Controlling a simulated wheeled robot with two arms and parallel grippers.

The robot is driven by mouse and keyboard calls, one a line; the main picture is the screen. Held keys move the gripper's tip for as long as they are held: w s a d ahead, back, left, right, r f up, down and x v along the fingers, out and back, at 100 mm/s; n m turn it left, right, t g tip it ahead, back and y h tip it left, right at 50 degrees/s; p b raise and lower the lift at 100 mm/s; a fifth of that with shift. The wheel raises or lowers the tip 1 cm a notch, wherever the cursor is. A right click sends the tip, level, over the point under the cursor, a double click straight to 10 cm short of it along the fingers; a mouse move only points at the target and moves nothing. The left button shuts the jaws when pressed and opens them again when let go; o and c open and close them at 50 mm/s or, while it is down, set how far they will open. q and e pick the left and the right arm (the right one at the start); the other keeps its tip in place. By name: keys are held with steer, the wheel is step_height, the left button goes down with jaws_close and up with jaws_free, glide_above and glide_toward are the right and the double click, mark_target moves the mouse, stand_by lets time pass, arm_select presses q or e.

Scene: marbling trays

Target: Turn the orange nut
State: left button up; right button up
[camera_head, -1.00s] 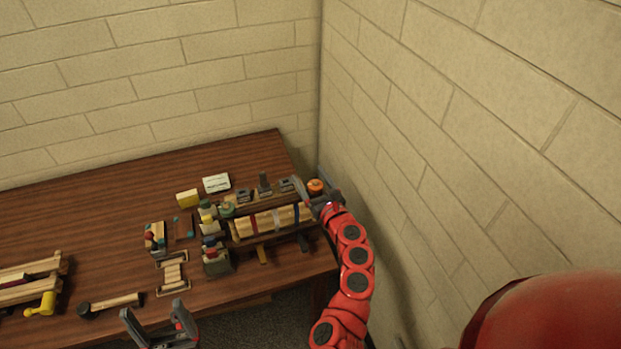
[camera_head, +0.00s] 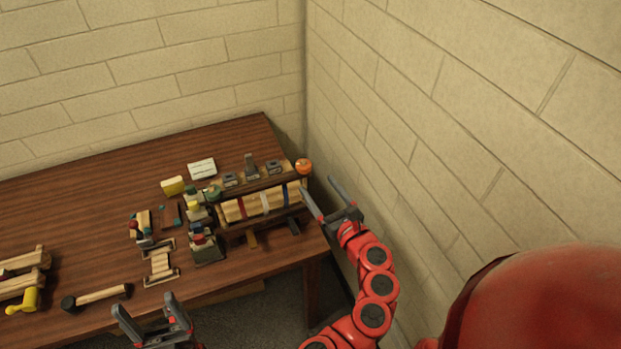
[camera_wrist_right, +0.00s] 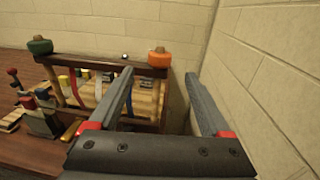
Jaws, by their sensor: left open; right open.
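The orange nut (camera_head: 303,166) sits on the right end of the wooden frame (camera_head: 262,187) at the table's right edge. My right gripper (camera_head: 320,196) is open and empty, in front of the frame's right end and apart from the nut. It also shows in the right wrist view (camera_wrist_right: 163,92). My left gripper (camera_head: 143,306) is open and empty in front of the table's front edge.
A green nut (camera_head: 213,192) sits on the frame's left end, also in the right wrist view (camera_wrist_right: 40,46). The brick wall (camera_head: 400,120) rises close on the right. Small blocks and tools stand left of the frame. The table (camera_head: 80,190) is clear at the back left.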

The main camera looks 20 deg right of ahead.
steer(key=s, duration=0.1)
steer(key=s+p, duration=0.1)
steer(key=s, duration=0.3)
steer(key=shift+s+d, duration=0.2)
steer(key=shift+d, duration=0.15)
